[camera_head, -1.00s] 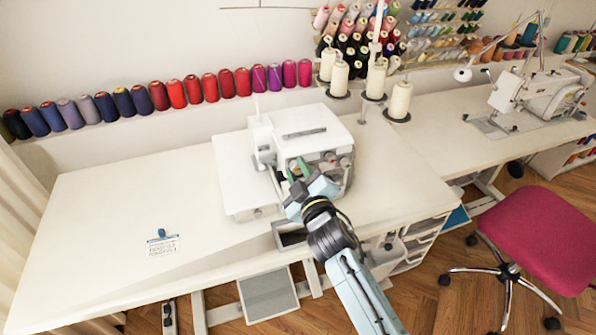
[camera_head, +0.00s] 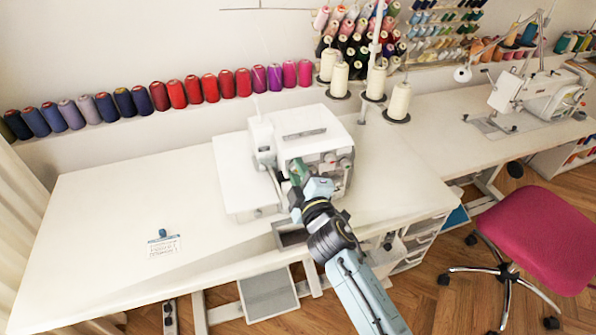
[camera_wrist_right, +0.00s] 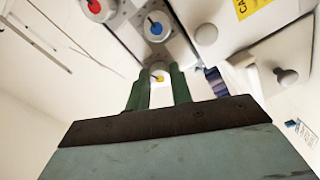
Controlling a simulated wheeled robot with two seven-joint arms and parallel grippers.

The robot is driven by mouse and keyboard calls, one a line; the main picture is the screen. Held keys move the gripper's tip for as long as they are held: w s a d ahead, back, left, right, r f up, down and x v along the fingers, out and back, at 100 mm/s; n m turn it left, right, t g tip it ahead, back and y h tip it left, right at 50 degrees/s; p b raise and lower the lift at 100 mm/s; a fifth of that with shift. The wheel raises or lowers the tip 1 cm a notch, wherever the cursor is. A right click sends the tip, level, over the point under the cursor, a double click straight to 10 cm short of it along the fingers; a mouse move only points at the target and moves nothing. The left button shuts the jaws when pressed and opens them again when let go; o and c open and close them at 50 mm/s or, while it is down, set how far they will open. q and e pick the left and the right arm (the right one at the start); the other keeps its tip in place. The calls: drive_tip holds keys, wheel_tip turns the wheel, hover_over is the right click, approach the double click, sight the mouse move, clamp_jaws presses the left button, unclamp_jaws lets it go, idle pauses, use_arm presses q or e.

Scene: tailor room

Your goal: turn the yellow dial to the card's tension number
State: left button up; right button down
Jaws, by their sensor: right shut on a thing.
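The white overlock machine (camera_head: 300,128) stands on the table. Its yellow dial (camera_wrist_right: 159,78) shows in the right wrist view between the green fingertips of my right gripper (camera_head: 297,172). The gripper is shut on this dial, and the fingers hide most of it. Beside it on the machine are a blue-centred dial (camera_wrist_right: 153,27) and a red-centred dial (camera_wrist_right: 94,6). The card (camera_head: 164,247) lies at the table's left front with a small blue piece at its top edge. Its print is too small to read. My left gripper is not in view.
A second sewing machine (camera_head: 545,95) is at the right. A pink chair (camera_head: 540,225) stands in front of the right side.

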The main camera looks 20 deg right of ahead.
drive_tip(key=shift+n, duration=0.8)
drive_tip(key=c, duration=1.2)
unclamp_jaws()
drive_tip(key=shift+c, duration=0.2)
drive_tip(key=s, duration=1.3)
drive_tip(key=shift+s+d+b, duration=0.2)
drive_tip(key=shift+s+b, duration=0.05)
drive_tip(key=shift+b, duration=0.05)
